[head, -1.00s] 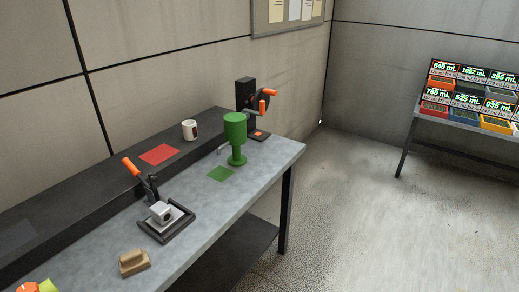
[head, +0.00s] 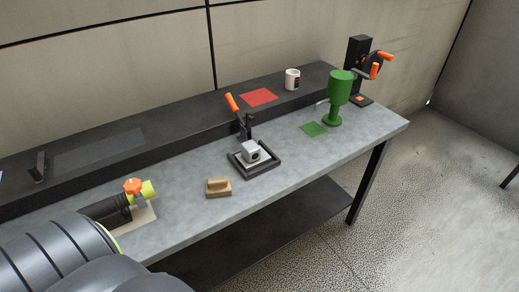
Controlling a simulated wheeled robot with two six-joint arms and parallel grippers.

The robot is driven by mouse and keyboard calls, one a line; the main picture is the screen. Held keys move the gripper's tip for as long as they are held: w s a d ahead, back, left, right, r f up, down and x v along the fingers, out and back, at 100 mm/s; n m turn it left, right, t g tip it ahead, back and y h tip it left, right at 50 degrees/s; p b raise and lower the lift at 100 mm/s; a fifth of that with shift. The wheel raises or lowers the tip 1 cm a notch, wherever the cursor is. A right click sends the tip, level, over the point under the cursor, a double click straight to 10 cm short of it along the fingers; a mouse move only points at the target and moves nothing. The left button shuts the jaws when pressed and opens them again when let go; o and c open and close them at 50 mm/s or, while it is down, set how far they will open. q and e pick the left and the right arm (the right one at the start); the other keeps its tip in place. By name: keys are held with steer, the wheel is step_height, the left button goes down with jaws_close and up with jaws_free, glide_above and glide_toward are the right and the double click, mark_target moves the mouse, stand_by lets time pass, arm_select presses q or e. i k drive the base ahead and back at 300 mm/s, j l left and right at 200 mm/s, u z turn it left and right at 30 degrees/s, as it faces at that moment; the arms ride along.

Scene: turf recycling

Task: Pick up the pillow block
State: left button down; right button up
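The pillow block (head: 252,151) is a small light-grey block with a dark round bore in its front face. It sits inside a black square frame (head: 268,170) on the grey workbench, near the middle of the head view. A black toggle clamp with an orange handle (head: 231,102) stands upright just behind it. I cannot tell whether the clamp touches the block.
The rear shelf holds a red mat (head: 259,97) and a mug (head: 292,79). A large dark ribbed shape covers the lower left.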

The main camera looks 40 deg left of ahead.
mark_target(252, 155)
steer(key=i+u, duration=0.1)
steer(key=u, duration=0.9)
steer(key=i+l+u, duration=0.4)
steer(key=l+u, duration=0.15)
steer(key=i+l+u, duration=0.1)
steer(key=l+u, duration=0.15)
steer(key=l, duration=0.25)
steer(key=i+l+u, duration=0.1)
steer(key=l+u, duration=0.45)
steer(key=l, duration=0.3)
steer(key=i, duration=0.05)
